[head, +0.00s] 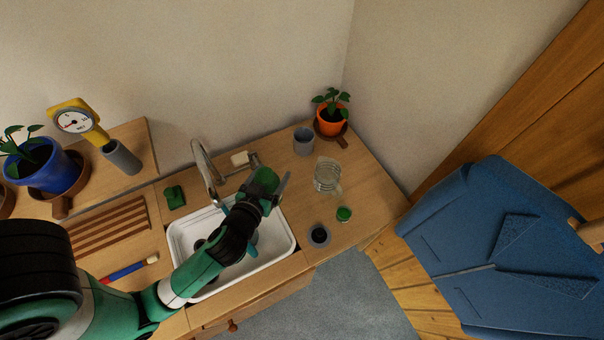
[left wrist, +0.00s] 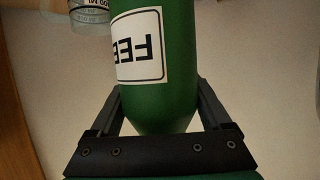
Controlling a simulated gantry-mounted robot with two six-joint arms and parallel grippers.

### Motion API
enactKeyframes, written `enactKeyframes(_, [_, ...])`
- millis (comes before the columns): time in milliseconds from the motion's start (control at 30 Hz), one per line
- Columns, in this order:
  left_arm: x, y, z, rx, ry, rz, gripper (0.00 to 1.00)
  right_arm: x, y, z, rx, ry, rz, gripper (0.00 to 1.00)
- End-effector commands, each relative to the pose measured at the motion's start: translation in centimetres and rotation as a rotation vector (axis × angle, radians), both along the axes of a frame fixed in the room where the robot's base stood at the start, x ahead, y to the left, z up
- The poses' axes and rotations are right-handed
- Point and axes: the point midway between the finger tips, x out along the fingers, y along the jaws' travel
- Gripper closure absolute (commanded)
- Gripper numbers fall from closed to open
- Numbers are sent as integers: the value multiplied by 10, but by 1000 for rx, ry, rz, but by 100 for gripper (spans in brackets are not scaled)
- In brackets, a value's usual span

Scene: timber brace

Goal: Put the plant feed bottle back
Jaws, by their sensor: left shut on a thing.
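The plant feed bottle (left wrist: 152,95) is green with a white label reading FEE, the rest of the word turned out of sight. It fills the middle of the left wrist view, between the two dark fingers of my left gripper (head: 275,188), which is shut on it. The label appears upside down there. In the head view the gripper is above the sink's far right part, and I cannot clearly separate the bottle from the green gripper. A small green cap (head: 344,213) lies on the counter to the right. My right gripper is not in view.
A clear measuring jug (head: 327,175), a grey cup (head: 303,141), an orange potted plant (head: 332,119) and a dark round holder (head: 319,235) stand right of the white sink (head: 284,246). The tap (head: 204,166) rises behind it. A blue chair (head: 500,240) stands far right.

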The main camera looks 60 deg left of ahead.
Motion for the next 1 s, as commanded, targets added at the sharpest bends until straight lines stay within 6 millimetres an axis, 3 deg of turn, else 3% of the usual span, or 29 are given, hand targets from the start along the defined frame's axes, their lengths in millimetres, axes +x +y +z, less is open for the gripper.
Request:
enactKeyframes(167, [3, 4, -5, 1, -3, 5, 100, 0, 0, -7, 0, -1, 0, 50])
enactKeyframes(367, [32, 37, -31, 2, -9, 10, 100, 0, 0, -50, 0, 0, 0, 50])
enactKeyframes(567, [65, 71, -47, 2, 0, 4, 100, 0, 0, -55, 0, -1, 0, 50])
enactKeyframes(800, [86, 92, -85, 1, -1, 1, 100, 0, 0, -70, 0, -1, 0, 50])
enactKeyframes(1000, [93, 99, -94, 2, -1, -1, 100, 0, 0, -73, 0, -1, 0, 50])
